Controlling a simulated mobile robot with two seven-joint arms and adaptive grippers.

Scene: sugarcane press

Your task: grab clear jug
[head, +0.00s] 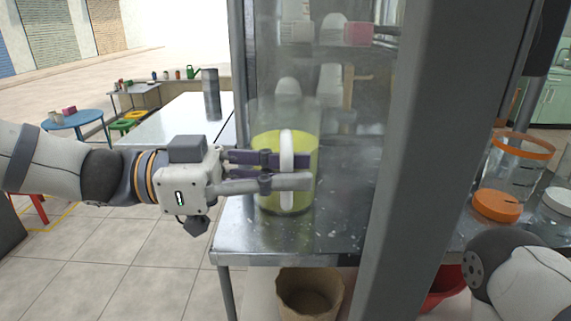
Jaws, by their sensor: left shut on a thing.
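The clear jug (270,198) stands upright on the metal counter (235,232), with yellow-green liquid in it and a white vertical handle (287,148) facing me. My left gripper (308,171) reaches in from the left and is shut on the handle, one finger above the other across it. The gripper's fingers hide part of the handle and the jug's middle. My right arm shows at the lower right, but its gripper is out of the picture.
A thick grey post (421,130) stands right of the jug. Right of it are a clear container with an orange rim (519,160) and an orange-lidded jar (496,205). A brown bin (310,290) sits below the counter. A blue round table (77,119) stands far left.

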